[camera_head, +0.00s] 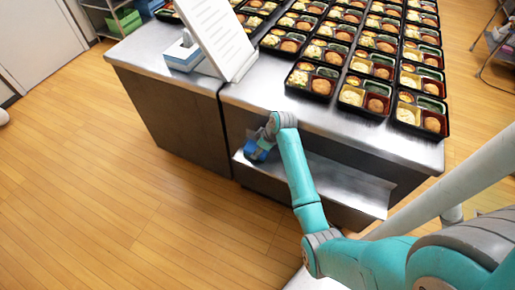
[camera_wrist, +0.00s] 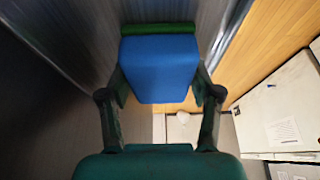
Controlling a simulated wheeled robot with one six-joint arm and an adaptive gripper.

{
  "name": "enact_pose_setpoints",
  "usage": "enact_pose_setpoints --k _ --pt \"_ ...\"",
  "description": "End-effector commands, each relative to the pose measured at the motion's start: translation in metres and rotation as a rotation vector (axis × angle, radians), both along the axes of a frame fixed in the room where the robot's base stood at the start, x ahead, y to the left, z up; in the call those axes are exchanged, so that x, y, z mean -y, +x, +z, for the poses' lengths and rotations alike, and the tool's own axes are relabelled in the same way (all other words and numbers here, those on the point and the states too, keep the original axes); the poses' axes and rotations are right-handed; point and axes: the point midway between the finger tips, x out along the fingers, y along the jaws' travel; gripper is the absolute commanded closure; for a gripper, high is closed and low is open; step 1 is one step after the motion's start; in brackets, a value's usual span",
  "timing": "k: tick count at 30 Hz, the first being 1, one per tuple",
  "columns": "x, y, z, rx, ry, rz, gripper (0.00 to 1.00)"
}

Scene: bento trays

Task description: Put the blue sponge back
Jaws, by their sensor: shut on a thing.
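The blue sponge (camera_wrist: 160,68) has a green layer along its far edge. It sits between the two fingers of my gripper (camera_wrist: 160,88), which is shut on its sides in the wrist view. In the head view my gripper (camera_head: 263,142) is in front of the counter, by the left end of the open lower shelf (camera_head: 335,185). The blue of the sponge (camera_head: 252,152) shows there, partly hidden by the gripper. I cannot tell whether the sponge touches the shelf.
A steel counter (camera_head: 390,137) carries rows of filled bento trays (camera_head: 310,80). A white sign board (camera_head: 221,38) and a tissue box (camera_head: 183,53) stand at its left. The wooden floor (camera_head: 110,180) to the left is clear.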

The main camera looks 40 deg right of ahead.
Motion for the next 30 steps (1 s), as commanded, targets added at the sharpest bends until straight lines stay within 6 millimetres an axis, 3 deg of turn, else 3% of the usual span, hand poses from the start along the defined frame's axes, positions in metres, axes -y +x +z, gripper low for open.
enact_pose_setpoints --k 2,3,6,17,30 --pt "0.000 0.000 -0.002 0.000 0.001 0.000 0.69" --pt "0.000 0.000 -0.002 0.000 0.000 0.000 0.32" --pt "0.000 0.000 -0.002 0.000 0.001 0.000 0.12" --pt "0.000 0.000 0.001 0.000 0.000 0.000 0.12" --pt "0.008 -0.022 0.057 0.001 -0.001 0.000 0.12"
